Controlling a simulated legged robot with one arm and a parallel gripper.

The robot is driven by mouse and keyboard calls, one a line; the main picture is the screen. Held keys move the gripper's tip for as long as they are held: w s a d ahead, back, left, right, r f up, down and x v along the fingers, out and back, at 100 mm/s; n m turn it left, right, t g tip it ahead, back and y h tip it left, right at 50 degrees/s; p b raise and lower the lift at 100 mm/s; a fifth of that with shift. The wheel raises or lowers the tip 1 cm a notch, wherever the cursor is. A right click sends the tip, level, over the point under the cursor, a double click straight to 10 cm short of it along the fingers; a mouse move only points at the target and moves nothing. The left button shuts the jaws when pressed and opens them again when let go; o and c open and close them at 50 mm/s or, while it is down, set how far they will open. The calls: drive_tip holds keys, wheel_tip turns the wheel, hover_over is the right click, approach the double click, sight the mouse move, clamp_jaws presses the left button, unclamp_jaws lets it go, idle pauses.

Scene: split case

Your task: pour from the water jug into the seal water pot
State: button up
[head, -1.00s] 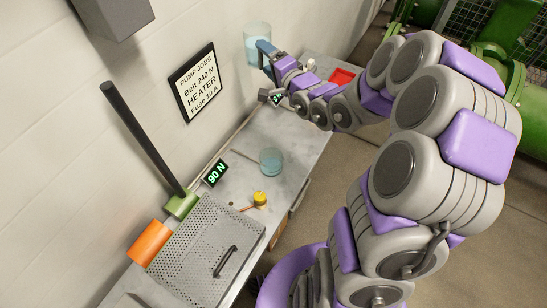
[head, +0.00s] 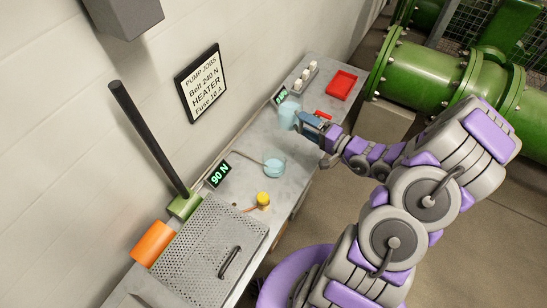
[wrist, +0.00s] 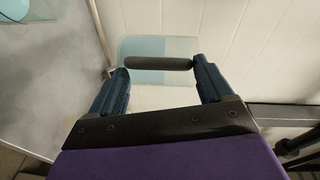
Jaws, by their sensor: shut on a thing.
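The clear water jug (head: 289,110) holds pale blue water. My gripper (head: 306,122) is shut on its dark handle, and the handle (wrist: 158,63) spans between both fingers in the wrist view. The jug's clear wall and teal water show behind it (wrist: 165,46). The jug is low over the bench; I cannot tell whether it touches it. A small clear pot (head: 275,167) with blue liquid, seemingly the seal water pot, stands on the bench, nearer than the jug and apart from it. No stream shows between them. My gripper partly hides the jug.
A red tray (head: 341,84) and several white-topped items (head: 306,74) are at the bench's far end. A yellow-capped item (head: 263,199), a perforated plate (head: 207,245) and a green display (head: 219,174) are nearer. A thin curved line runs left of the pot.

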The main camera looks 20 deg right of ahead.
drive_tip(key=s+f+n+g+y, duration=0.1)
drive_tip(key=s+f, duration=0.5)
drive_tip(key=s, duration=0.4)
drive_tip(key=s+f+n+g+y, duration=0.1)
drive_tip(key=s+f, duration=0.6)
drive_tip(key=s, duration=0.3)
drive_tip(key=shift+s+a+y, duration=0.15)
drive_tip(key=shift+y, duration=0.15)
drive_tip(key=shift+a+r, duration=0.1)
drive_tip(key=w+a+r+m+g+h, duration=0.2)
drive_tip(key=w+r+g+h, duration=0.2)
drive_tip(key=w+r+g, duration=0.2)
wheel_tip(320, 180, up, 2)
drive_tip(key=shift+a+r, duration=0.1)
drive_tip(key=shift+a, duration=0.15)
drive_tip(key=shift+w+a+r+m+g+h, duration=0.1)
drive_tip(key=shift+w+r+m+g+h, duration=0.2)
drive_tip(key=shift+w+r+g+h, duration=0.2)
